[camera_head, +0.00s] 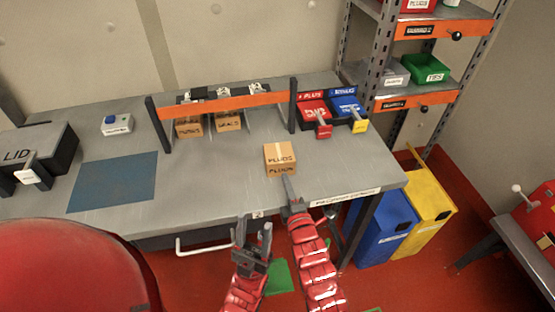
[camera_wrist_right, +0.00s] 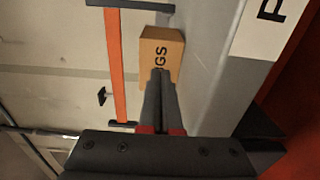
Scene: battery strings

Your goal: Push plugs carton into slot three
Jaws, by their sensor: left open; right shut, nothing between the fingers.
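The plugs carton (camera_head: 279,154) is a small tan box marked PLUGS, standing on the grey bench in front of the rack's right part. In the right wrist view the carton (camera_wrist_right: 163,48) is just beyond my fingertips. My right gripper (camera_head: 287,182) is shut and empty, its tips at the carton's near face; I cannot tell whether they touch. My left gripper (camera_head: 254,228) is open and empty, low in front of the bench edge. The slot rack has an orange front bar (camera_head: 222,104). Two cartons (camera_head: 188,127) (camera_head: 229,122) sit under the bar at left and middle; the right slot looks empty.
Red (camera_head: 315,112) and blue (camera_head: 348,106) bins stand right of the rack. A black LID box (camera_head: 38,151), a blue mat (camera_head: 113,181) and a small button box (camera_head: 117,124) lie left. Shelving (camera_head: 382,60) rises at the back right. The bench between carton and rack is clear.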

